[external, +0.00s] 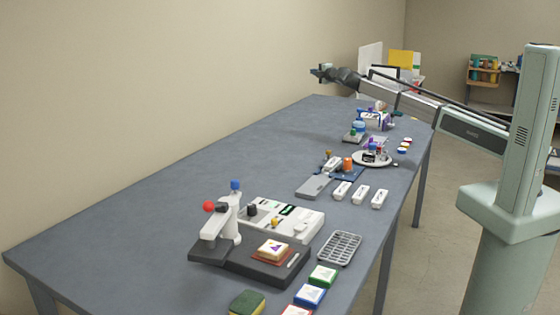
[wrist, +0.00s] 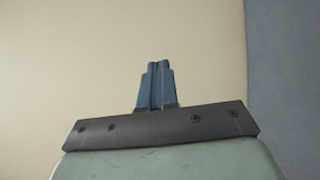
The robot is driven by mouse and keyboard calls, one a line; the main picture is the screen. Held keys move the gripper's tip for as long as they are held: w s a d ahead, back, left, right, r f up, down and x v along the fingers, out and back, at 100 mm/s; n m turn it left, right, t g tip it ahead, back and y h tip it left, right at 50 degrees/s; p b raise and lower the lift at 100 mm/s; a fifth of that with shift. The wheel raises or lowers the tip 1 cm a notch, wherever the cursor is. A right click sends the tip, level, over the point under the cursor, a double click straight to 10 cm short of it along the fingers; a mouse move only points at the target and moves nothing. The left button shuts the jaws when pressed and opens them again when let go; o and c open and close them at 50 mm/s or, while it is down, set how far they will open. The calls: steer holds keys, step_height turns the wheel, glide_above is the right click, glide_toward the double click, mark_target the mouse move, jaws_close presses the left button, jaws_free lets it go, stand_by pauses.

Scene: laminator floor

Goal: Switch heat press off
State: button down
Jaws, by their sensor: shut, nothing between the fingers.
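The heat press (external: 222,238) stands at the near end of the table in the external view, with a white upright, a red-knobbed lever (external: 209,206), a blue cap and a dark base. A white control box (external: 292,216) with a small display, a dark knob and a yellow knob sits right beside it. The switch state is too small to tell. My gripper (external: 322,73) is high above the table's far end, well away from the press. In the wrist view the blue fingers (wrist: 156,68) are together and empty against the plain wall.
A grey rack (external: 340,248), several coloured boxes (external: 310,296) and a sponge (external: 247,303) lie nearby. White blocks, a round tray (external: 374,158) and other items line the right edge. The table's left side is clear.

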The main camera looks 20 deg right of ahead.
steer(key=s+a+f+n+g+y, duration=0.1)
steer(key=s+a+f+g, duration=0.15)
steer(key=s+a, duration=1.2)
steer(key=s+a+f+n+g, duration=0.2)
steer(key=s+a+f, duration=0.1)
steer(key=s+a, duration=1.1)
steer(key=s+a+f+n+g, duration=0.1)
steer(key=s+a, duration=0.4)
steer(key=s, duration=0.7)
steer(key=s+a+f+n+g, duration=0.15)
steer(key=s+a, duration=0.45)
steer(key=s, duration=0.6)
steer(key=n+g+h, duration=0.2)
steer(key=n, duration=0.1)
glide_above(303, 228)
step_height(303, 228, down, 3)
steer(key=shift+w+d+f, duration=0.2)
steer(key=shift+w+d, duration=0.1)
steer(key=shift+d, duration=0.1)
steer(key=shift+f, duration=0.1)
steer(key=shift+s+a+f, duration=0.15)
steer(key=shift+f, duration=1.25)
steer(key=shift+s+a+f, duration=0.1)
steer(key=shift+a+f, duration=0.05)
steer(key=shift+f, duration=1.3)
steer(key=shift+s+a+f, duration=0.15)
steer(key=shift+f, duration=1.25)
